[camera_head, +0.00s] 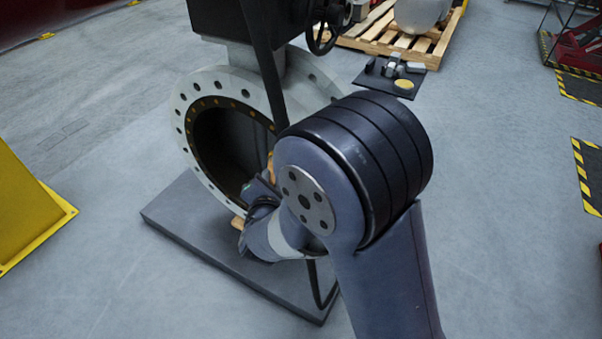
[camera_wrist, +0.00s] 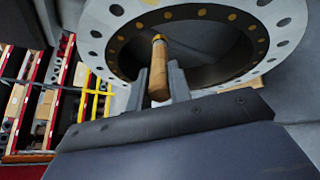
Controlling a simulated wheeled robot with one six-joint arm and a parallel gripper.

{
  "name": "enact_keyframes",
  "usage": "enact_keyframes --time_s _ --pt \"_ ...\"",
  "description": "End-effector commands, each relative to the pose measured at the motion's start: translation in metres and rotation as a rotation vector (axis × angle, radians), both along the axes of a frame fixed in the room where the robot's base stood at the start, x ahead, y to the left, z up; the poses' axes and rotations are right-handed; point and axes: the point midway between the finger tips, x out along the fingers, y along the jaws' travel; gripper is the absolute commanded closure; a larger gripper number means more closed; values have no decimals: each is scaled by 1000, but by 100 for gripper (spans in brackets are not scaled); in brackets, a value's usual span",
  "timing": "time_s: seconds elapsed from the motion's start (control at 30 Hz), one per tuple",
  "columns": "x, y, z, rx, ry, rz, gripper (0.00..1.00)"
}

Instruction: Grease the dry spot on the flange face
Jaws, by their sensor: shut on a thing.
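The flange (camera_head: 233,78) is a large upright grey ring with bolt holes, and it also fills the top of the wrist view (camera_wrist: 284,42). Its dark inner ring carries several yellow-orange dots. I cannot make out which spot is dry. My gripper (camera_wrist: 158,86) is shut on a brush-like tool (camera_wrist: 158,72) with a wooden handle and a pale band near its far end. That end points at the flange, overlapping its dark opening near the dotted ring. I cannot tell whether it touches. My arm mostly hides the gripper in the head view.
The flange's valve stands on a dark base plate (camera_head: 172,214). A handwheel (camera_head: 322,38) sits above right. A small dark tray (camera_head: 372,83) with a yellow disc (camera_head: 404,84) lies behind my arm, near a pallet (camera_head: 383,44). A yellow stand (camera_head: 25,205) is at left. Floor between is clear.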

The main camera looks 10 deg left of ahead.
Motion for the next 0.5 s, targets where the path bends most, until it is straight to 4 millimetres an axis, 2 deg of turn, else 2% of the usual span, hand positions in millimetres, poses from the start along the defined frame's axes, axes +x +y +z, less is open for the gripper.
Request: enact_keyframes --time_s 0.17,0.5 --pt "-2 7 1 0 -1 13 100" --pt "29 -7 2 -1 -1 10 100"
